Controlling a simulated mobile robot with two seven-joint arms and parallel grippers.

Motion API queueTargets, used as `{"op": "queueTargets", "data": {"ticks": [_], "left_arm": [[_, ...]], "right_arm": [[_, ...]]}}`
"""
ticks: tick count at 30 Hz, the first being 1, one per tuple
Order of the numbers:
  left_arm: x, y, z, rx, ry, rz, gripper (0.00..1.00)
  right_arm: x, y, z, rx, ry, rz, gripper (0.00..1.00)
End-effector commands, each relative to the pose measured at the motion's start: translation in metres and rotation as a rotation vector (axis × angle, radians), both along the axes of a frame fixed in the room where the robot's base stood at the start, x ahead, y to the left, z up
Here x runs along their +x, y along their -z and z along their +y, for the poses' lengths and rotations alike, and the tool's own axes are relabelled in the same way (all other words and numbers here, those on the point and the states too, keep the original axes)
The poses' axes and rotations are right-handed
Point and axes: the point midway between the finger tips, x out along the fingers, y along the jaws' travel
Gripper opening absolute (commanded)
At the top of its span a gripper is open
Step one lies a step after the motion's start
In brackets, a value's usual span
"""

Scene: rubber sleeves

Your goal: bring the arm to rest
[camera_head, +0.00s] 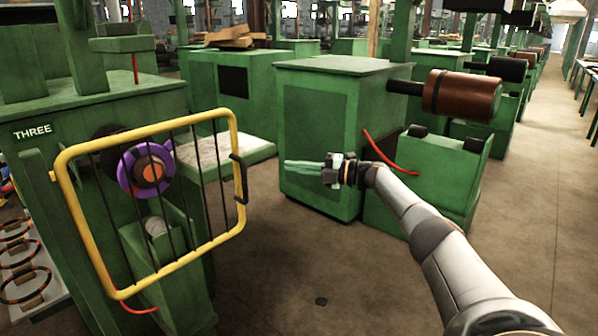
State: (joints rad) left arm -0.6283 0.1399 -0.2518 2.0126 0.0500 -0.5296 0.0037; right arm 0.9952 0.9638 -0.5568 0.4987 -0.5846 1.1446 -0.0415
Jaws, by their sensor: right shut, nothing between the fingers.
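My right arm (432,240) comes in from the lower right and reaches toward the middle of the view. My right gripper (300,168) is at its end, pointing left, in front of a green machine cabinet (312,110). Its greenish fingers are together with nothing between them. It is apart from the yellow-framed guard (238,130) to its left. My left gripper is not in view.
The barred guard stands before a purple and orange roller (145,170) on a green machine labelled THREE (85,110). A brown roller (462,95) juts out at the right. Ringed items (22,270) lie at far left.

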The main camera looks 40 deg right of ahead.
Motion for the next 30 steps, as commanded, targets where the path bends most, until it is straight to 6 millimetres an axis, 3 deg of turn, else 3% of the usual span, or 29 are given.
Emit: {"op": "queueTargets", "data": {"ticks": [5,20,23,25,30], "left_arm": [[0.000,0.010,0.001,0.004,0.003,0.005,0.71],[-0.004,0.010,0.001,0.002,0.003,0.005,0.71],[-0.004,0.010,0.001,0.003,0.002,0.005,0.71],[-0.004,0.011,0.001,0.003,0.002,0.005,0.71],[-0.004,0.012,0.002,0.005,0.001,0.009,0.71]], "right_arm": [[0.000,0.001,-0.009,0.002,0.000,-0.001,0.00],[0.001,0.002,-0.009,0.004,-0.005,0.005,0.00],[0.010,0.018,0.008,0.016,-0.013,0.016,0.00],[0.022,0.039,0.031,0.040,-0.021,0.031,0.00],[0.040,0.113,0.111,0.156,-0.020,0.094,0.00]]}}
